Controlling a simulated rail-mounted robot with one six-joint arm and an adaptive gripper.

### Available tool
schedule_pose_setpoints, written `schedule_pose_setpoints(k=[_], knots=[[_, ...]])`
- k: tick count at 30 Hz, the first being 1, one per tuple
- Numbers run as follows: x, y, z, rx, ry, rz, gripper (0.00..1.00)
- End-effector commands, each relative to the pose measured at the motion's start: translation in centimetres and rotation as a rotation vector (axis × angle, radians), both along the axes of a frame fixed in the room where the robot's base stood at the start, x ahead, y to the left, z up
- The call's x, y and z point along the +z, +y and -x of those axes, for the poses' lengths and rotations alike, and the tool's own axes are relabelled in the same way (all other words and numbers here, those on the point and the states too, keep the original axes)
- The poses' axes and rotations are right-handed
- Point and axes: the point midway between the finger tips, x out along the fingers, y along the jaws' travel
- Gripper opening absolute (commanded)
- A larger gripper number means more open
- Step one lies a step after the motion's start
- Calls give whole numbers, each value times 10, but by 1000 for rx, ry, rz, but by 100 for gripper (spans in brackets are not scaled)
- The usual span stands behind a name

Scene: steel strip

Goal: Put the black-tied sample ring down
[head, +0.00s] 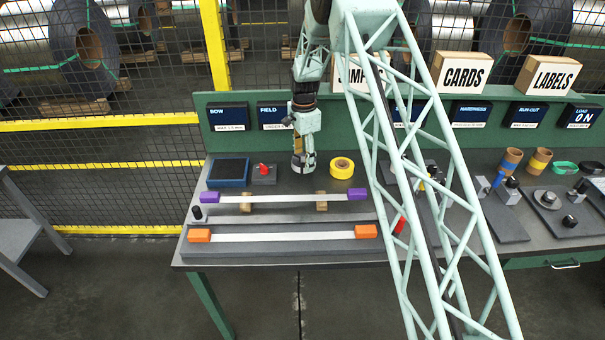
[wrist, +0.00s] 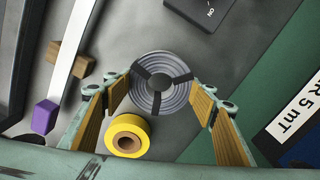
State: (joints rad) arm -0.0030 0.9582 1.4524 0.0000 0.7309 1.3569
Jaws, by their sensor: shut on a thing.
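The black-tied sample ring (wrist: 178,95) is a grey coil with a few black ties, seen face-on in the wrist view. My gripper (wrist: 160,92) is shut on it, with a finger at its left and right sides. In the head view my gripper (head: 303,165) points down over the back part of the bench, between a red-topped block and a yellow roll. The ring is a small grey shape at its tip there. I cannot tell whether the ring touches the bench top.
A yellow roll (head: 342,167) stands just right of my gripper. A red-topped block (head: 264,173) and a blue-rimmed tray (head: 228,172) are to the left. In front lie a purple-ended strip (head: 280,198) and an orange-ended strip (head: 290,237). The green back panel (head: 232,143) rises behind.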

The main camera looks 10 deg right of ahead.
Motion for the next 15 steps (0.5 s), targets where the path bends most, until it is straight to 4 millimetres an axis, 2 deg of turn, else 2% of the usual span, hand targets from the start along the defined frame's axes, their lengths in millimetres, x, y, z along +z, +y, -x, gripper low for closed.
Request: schedule_pose_setpoints(k=[8, 15], knots=[[2, 0, 2, 18, -1, 0, 35], [7, 0, 14, 112, -2, 1, 35]])
